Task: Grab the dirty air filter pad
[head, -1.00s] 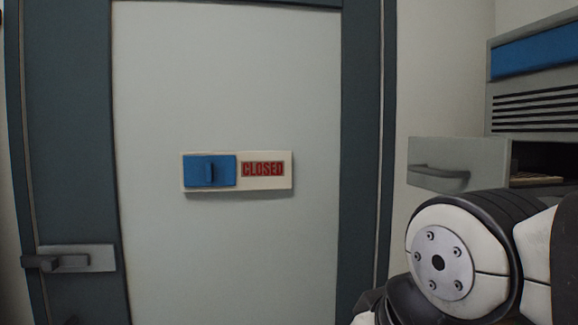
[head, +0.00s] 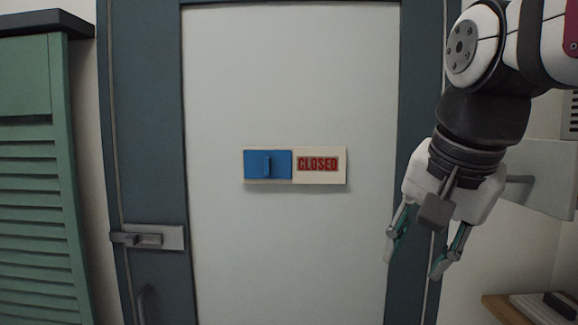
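I cannot make out the air filter pad in the current head view. My gripper (head: 414,262) hangs at the right, pointing down, in front of the door's right frame. Its two fingers are spread apart, with nothing seen between them. Behind it, at the right edge, is the light grey front of a pulled-out drawer (head: 548,172) with a handle, partly hidden by my gripper. The drawer's inside is not visible.
A pale door (head: 290,80) in a dark blue-grey frame fills the middle, with a blue slider (head: 258,164) beside a red CLOSED sign (head: 317,164). Green shutters (head: 38,170) stand left. A wooden surface (head: 500,310) with dark and white items is at lower right.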

